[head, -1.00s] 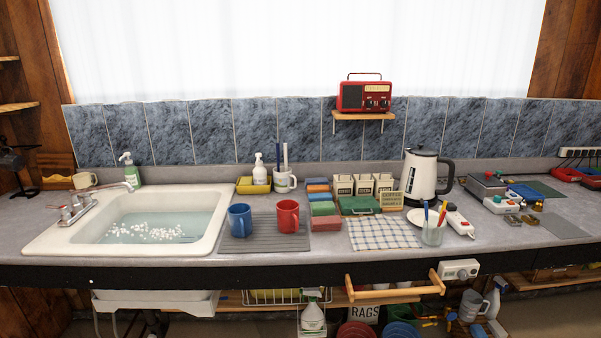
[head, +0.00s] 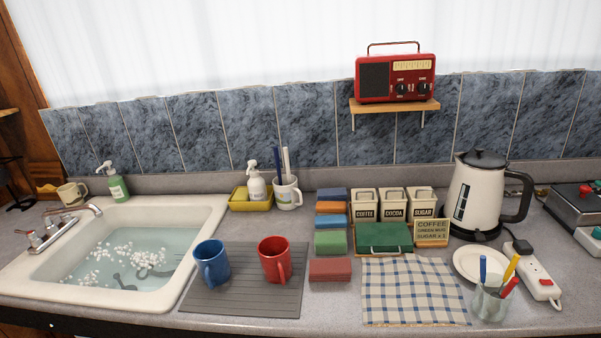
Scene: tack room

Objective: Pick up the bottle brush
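A white mug (head: 287,194) stands at the back of the counter, against the tiled wall. Two upright sticks rise from it, a dark blue handle (head: 278,163) and a white handle (head: 287,162). Their lower ends are hidden inside the mug, so I cannot tell whether either is the bottle brush. No bristles show clearly anywhere in view. My gripper is not in view.
A yellow tray (head: 241,203) with a white pump bottle (head: 256,182) is just left of the mug. Blue (head: 211,266) and red (head: 275,260) mugs stand in front on a grey mat (head: 240,298). The sink (head: 205,225) is left, a kettle (head: 477,195) right.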

